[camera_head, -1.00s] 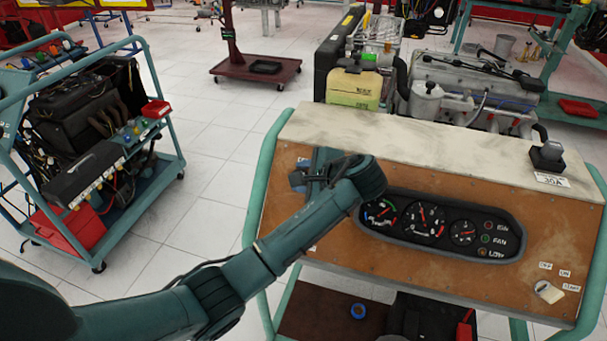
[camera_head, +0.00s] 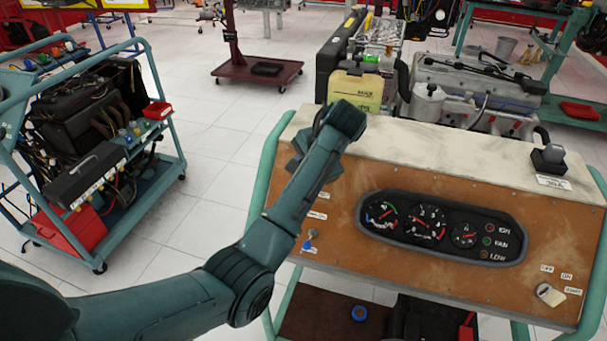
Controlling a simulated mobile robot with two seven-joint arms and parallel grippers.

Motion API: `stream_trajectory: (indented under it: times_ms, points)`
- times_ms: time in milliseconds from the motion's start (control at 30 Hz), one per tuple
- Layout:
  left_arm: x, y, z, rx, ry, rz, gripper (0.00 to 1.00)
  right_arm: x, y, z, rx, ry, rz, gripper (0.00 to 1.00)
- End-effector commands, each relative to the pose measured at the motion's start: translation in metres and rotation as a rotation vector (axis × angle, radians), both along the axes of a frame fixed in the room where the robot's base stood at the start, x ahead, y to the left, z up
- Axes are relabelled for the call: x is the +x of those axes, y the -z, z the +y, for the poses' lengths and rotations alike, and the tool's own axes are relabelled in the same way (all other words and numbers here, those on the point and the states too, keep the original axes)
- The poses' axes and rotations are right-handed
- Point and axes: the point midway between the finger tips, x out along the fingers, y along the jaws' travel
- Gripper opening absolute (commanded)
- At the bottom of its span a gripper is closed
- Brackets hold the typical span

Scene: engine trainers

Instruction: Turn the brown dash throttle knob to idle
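The brown dash panel (camera_head: 345,225) of the engine trainer faces me, with a black gauge cluster (camera_head: 440,228) in its middle. At its left side a small knob with a bluish tip (camera_head: 311,235) stands out beside white labels. I cannot make out a separate brown throttle knob; my arm covers part of the panel's left edge. My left gripper (camera_head: 303,162) is above the panel's upper left corner, partly hidden behind my wrist, and apart from the small knob. Its fingers do not show clearly. My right gripper is out of view.
A key switch (camera_head: 548,293) sits at the panel's lower right. A dark knob block (camera_head: 548,157) stands on the pale top ledge (camera_head: 400,140). The engine (camera_head: 470,90) and a yellowish tank (camera_head: 356,90) are behind. Another trainer cart (camera_head: 95,150) stands left; white floor lies between.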

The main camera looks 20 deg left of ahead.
Motion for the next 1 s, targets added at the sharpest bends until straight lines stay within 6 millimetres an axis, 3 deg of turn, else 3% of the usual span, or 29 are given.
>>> stream_trajectory:
  times_ms: [533, 567, 600, 800, 1000]
  points:
    - [-0.0015, 0.0027, -0.0003, -0.023, -0.018, 0.01, 0.14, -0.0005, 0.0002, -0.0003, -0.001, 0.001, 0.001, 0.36]
    - [-0.0015, 0.0027, -0.0003, -0.023, -0.018, 0.01, 0.38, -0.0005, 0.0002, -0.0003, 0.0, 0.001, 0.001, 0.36]
    - [-0.0015, 0.0027, -0.0003, -0.023, -0.018, 0.01, 0.41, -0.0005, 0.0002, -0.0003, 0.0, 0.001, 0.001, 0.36]
    - [-0.0008, 0.0014, 0.0001, -0.021, -0.017, 0.005, 0.57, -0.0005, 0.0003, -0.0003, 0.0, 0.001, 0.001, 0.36]
    - [-0.0002, 0.0006, 0.0003, -0.02, -0.018, 0.003, 0.59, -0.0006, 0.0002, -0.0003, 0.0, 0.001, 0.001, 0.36]
